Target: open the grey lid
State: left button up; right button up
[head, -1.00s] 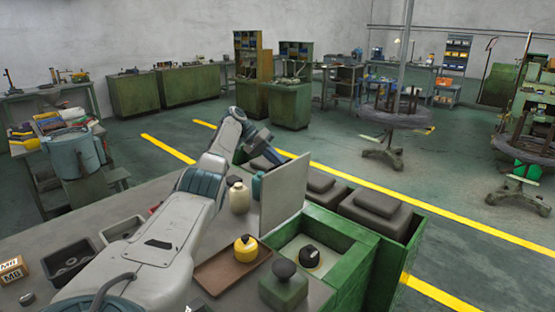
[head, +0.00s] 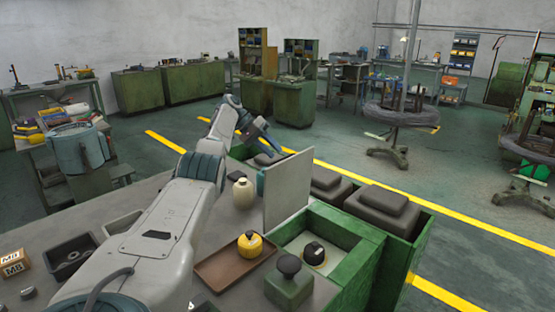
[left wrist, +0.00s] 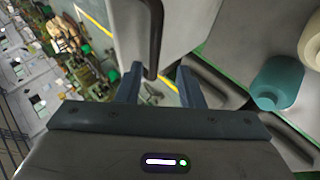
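The grey lid (head: 287,192) stands upright, like a panel, at the left edge of the green box (head: 350,262), whose inside shows open. In the left wrist view the lid (left wrist: 208,28) shows as a pale panel with a dark bar handle (left wrist: 154,38). My left gripper (head: 278,149) is just behind the lid's upper left edge in the head view. Its two fingers (left wrist: 160,88) stand apart, with the handle's end near the gap between them and no grip on it visible. My right gripper is not in view.
A cream bottle (head: 243,193) and a teal bottle (left wrist: 275,82) stand near the lid. A brown tray (head: 215,270) holds a yellow canister (head: 249,244). A green block with a dark knob (head: 289,284) stands beside the box. Dark-lidded bins (head: 383,206) lie behind.

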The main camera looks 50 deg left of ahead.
pick_arm(q)
jog(key=shift+v, duration=1.65)
jog(key=shift+r, duration=0.15)
